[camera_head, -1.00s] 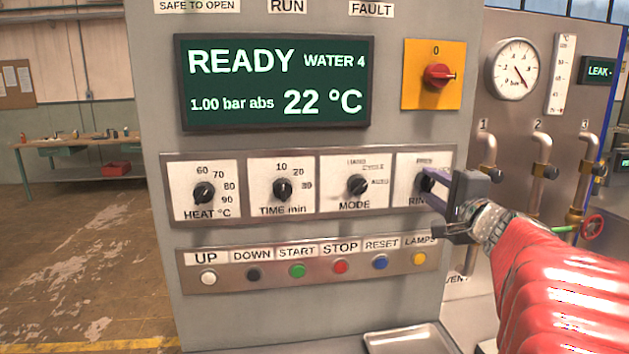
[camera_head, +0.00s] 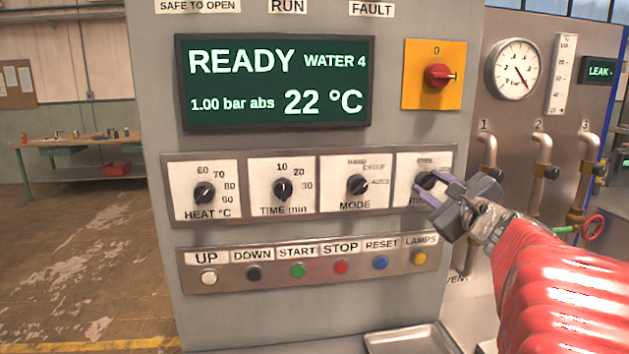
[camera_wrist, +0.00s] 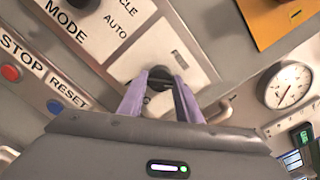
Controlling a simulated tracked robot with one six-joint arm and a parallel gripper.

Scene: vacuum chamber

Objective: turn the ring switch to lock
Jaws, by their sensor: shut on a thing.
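The ring switch is a black knob (camera_head: 427,180) on a white plate at the right end of the knob row. My gripper (camera_head: 436,187) comes from the right, and its two purple fingers are shut on the knob. In the wrist view the knob (camera_wrist: 158,80) sits between the fingertips of my gripper (camera_wrist: 160,87). The plate's lettering is mostly covered or too small to read, so I cannot tell which mark the knob points to.
The mode knob (camera_head: 357,186) is just left of the ring switch. A row of buttons, including the yellow lamps button (camera_head: 418,258), runs below. A red switch on a yellow plate (camera_head: 434,75) is above. Pipes with a red handwheel (camera_head: 592,229) stand at the right.

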